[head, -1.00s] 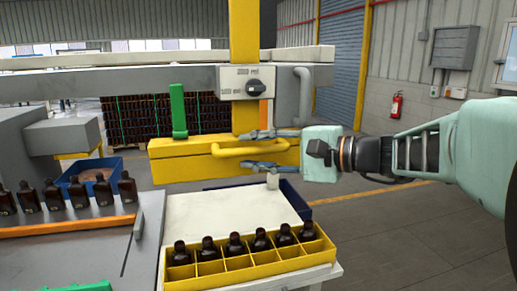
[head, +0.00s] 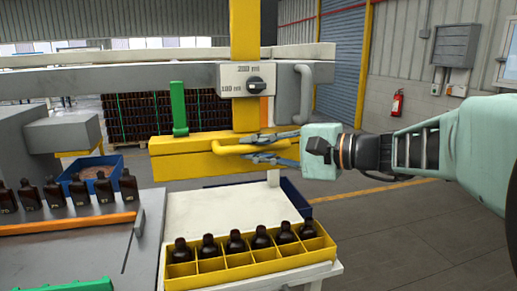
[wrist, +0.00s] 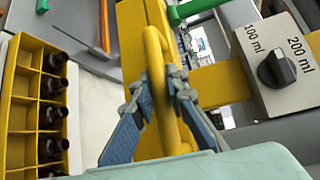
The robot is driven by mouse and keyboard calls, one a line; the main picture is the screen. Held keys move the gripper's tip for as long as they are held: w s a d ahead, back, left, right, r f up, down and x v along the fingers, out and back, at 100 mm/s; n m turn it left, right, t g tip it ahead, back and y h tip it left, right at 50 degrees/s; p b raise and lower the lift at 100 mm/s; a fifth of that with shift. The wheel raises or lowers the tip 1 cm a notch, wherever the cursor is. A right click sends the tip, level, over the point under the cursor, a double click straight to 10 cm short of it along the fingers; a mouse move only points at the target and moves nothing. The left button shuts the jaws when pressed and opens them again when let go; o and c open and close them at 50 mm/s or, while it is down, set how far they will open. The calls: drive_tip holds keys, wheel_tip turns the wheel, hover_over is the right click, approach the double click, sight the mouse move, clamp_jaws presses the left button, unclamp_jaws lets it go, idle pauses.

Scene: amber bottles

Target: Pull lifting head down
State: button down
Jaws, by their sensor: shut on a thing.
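The yellow lifting head (head: 190,160) is a wide block on a yellow column (head: 245,60), above a white worktop (head: 235,212). A yellow bar handle (head: 228,149) sticks out from its front, and it also shows in the wrist view (wrist: 155,50). My gripper (head: 250,148) comes from the right and is shut on the handle, one finger above and one below in the head view. In the wrist view my gripper (wrist: 160,90) has its blue-padded fingers on both sides of the bar. The fingers hide part of the handle.
A yellow divided crate (head: 250,270) with several amber bottles stands on the worktop below the head. More bottles (head: 80,192) line the conveyor at left. A dial box (head: 248,80) marked 100 ml and 200 ml and a grey curved pipe (head: 304,90) are above the gripper.

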wheel_tip(320, 180, down, 21)
drive_tip(key=b, duration=2)
drive_tip(key=shift+f, duration=0.2)
drive_tip(key=c, duration=1.9)
unclamp_jaws()
drive_tip(key=shift+r, duration=0.1)
drive_tip(key=shift+d+r, duration=0.1)
drive_tip(key=shift+d, duration=0.05)
drive_tip(key=v, duration=1.2)
drive_tip(key=shift+s, duration=0.1)
